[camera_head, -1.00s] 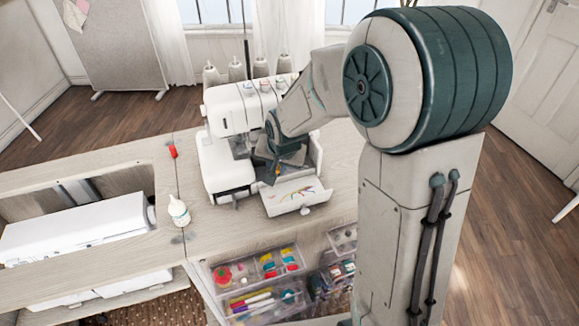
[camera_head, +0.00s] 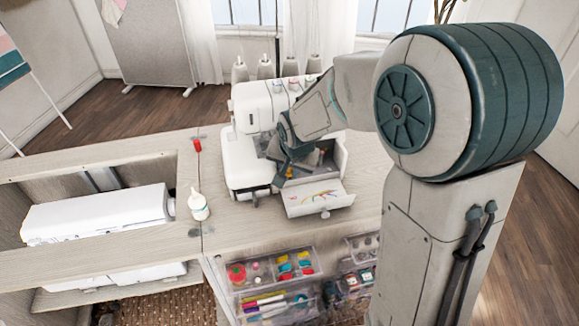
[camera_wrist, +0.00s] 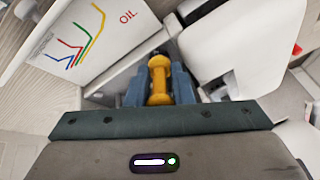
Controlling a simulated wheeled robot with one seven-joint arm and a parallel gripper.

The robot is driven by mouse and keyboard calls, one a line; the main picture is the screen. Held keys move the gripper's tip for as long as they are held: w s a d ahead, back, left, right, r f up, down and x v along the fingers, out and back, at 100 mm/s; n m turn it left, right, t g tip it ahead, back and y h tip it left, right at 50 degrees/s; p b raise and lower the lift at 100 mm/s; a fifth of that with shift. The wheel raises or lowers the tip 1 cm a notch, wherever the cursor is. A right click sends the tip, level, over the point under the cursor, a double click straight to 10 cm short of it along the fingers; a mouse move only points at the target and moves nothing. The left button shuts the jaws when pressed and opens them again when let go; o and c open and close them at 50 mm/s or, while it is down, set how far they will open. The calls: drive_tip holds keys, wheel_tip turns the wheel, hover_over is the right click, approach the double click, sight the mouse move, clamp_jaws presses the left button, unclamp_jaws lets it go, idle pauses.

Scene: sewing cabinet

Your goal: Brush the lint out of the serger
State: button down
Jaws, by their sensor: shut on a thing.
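The white serger (camera_head: 256,125) stands on the table with its front cover (camera_head: 318,197) folded down, showing coloured threading lines. In the wrist view the cover (camera_wrist: 85,45) also shows the word OIL. My gripper (camera_head: 283,172) is at the serger's open front, just above and left of the cover. In the wrist view my gripper (camera_wrist: 160,82) is shut on a yellow handle (camera_wrist: 160,78), which looks like the brush's. The brush's far end is hidden, and I cannot see any lint.
A white bottle (camera_head: 199,207) and a small red item (camera_head: 197,146) stand left of the serger. A white machine (camera_head: 100,213) lies in the cabinet recess at left. Open clear drawers (camera_head: 275,285) of sewing supplies jut out below the table front.

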drive_tip(key=shift+f+b, duration=0.3)
drive_tip(key=shift+d, duration=0.1)
drive_tip(key=shift+w+d+r+p, duration=0.1)
drive_tip(key=shift+d+p, duration=0.15)
drive_tip(key=shift+d, duration=0.2)
drive_tip(key=shift+w+d+r+p, duration=0.1)
drive_tip(key=shift+d+p, duration=0.15)
drive_tip(key=shift+d, duration=0.15)
drive_tip(key=shift+d, duration=0.1)
drive_tip(key=shift+w+d+f, duration=0.1)
drive_tip(key=shift+w+d, duration=0.1)
drive_tip(key=shift+d, duration=0.75)
drive_tip(key=shift+d, duration=0.1)
drive_tip(key=shift+w+d+f+p, duration=0.1)
drive_tip(key=shift+d+p, duration=0.1)
drive_tip(key=shift+d, duration=0.3)
drive_tip(key=shift+w+d+p, duration=0.1)
drive_tip(key=shift+d+p, duration=0.05)
drive_tip(key=shift+d, duration=0.3)
drive_tip(key=shift+d, duration=0.1)
